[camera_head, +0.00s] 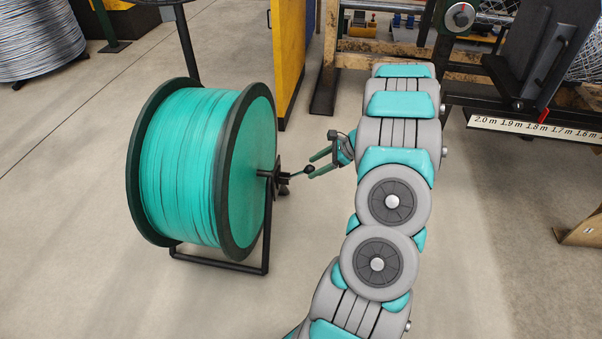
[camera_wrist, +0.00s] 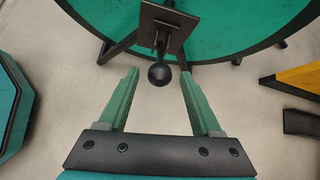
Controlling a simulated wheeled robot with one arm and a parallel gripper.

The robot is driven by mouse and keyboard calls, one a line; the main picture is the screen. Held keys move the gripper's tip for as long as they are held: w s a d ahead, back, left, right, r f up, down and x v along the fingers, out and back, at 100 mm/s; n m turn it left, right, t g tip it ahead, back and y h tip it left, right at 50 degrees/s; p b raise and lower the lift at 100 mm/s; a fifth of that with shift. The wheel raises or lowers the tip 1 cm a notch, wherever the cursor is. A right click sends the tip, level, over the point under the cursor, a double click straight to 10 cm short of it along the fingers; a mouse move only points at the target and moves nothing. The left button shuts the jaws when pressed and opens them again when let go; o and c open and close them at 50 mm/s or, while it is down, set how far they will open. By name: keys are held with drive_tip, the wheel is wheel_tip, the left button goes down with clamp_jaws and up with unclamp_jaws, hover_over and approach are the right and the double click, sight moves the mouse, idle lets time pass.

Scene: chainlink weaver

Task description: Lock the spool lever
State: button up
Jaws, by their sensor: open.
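A large spool (camera_head: 180,165) wound with teal wire stands on a black frame in the head view. Its lever (camera_head: 297,173) sticks out from the hub on the right side and ends in a dark ball. In the wrist view the lever's black ball knob (camera_wrist: 159,75) lies near the centre, in front of a dark plate (camera_wrist: 168,27). My gripper (camera_head: 315,163) is open, its green fingers pointing left at the lever. In the wrist view the fingers (camera_wrist: 160,80) stand on either side of the knob, with gaps between. The knob looks untouched.
The black stand (camera_head: 266,232) carries the spool. A yellow panel (camera_head: 292,50) rises behind it. A machine with a ruler strip (camera_head: 535,129) is at the right, and a wire coil (camera_head: 36,38) is at the far left. Open floor lies in front of the spool.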

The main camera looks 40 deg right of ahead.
sight(304, 170)
drive_tip(key=x, duration=0.5)
drive_tip(key=shift+w+a+f, duration=0.15)
drive_tip(key=shift+w+f, duration=0.05)
drive_tip(key=shift+f, duration=0.05)
drive_tip(key=shift+c, duration=0.3)
clamp_jaws()
idle(1.0)
